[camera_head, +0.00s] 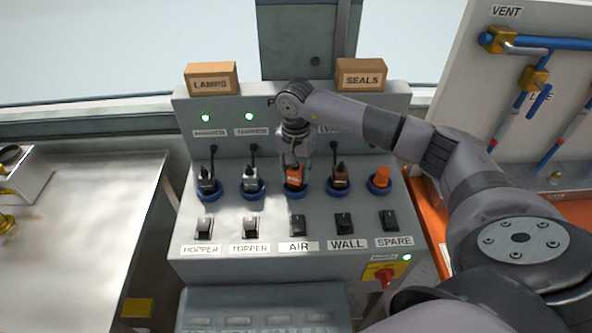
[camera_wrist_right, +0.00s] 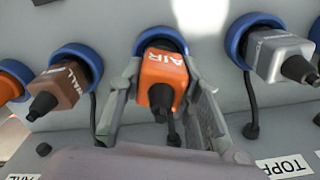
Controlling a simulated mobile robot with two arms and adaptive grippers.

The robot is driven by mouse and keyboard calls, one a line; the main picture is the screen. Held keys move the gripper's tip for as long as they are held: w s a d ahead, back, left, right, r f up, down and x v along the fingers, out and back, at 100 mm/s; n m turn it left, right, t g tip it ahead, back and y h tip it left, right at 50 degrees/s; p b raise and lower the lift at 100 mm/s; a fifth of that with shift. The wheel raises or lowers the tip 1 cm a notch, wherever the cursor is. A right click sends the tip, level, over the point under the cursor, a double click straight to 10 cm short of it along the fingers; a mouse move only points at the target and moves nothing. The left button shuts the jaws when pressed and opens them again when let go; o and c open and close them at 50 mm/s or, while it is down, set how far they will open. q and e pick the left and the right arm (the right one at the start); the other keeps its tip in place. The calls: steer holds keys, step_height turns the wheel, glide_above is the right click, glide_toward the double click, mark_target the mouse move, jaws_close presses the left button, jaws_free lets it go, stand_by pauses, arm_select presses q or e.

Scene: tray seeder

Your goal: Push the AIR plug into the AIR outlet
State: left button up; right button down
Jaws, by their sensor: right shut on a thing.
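The orange AIR plug (camera_head: 294,175) is at the blue-ringed AIR outlet (camera_head: 295,191), in the middle of the row on the grey panel. In the right wrist view the AIR plug (camera_wrist_right: 163,76) faces me with its dark cable end, and the blue ring of the AIR outlet (camera_wrist_right: 160,39) shows behind it. I cannot tell how deep the plug sits. My right gripper (camera_head: 295,160) reaches down to the plug; in the right wrist view its fingers (camera_wrist_right: 160,110) stand on both sides, shut on the plug. My left gripper is not in view.
Beside it are the grey TOPPER plug (camera_head: 251,183) and the brown WALL plug (camera_head: 339,177), each in a blue ring. Rocker switches, including the AIR switch (camera_head: 297,224), line the front. LAMPS (camera_head: 211,79) and SEALS (camera_head: 361,75) boxes stand behind.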

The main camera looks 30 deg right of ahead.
steer(key=shift+f+b, duration=0.25)
steer(key=shift+b, duration=0.4)
stand_by(1.2)
steer(key=shift+f+b, duration=0.4)
steer(key=c, duration=1.1)
jaws_free()
steer(key=shift+r, duration=0.1)
step_height(320, 180, up, 12)
steer(key=shift+f, duration=0.1)
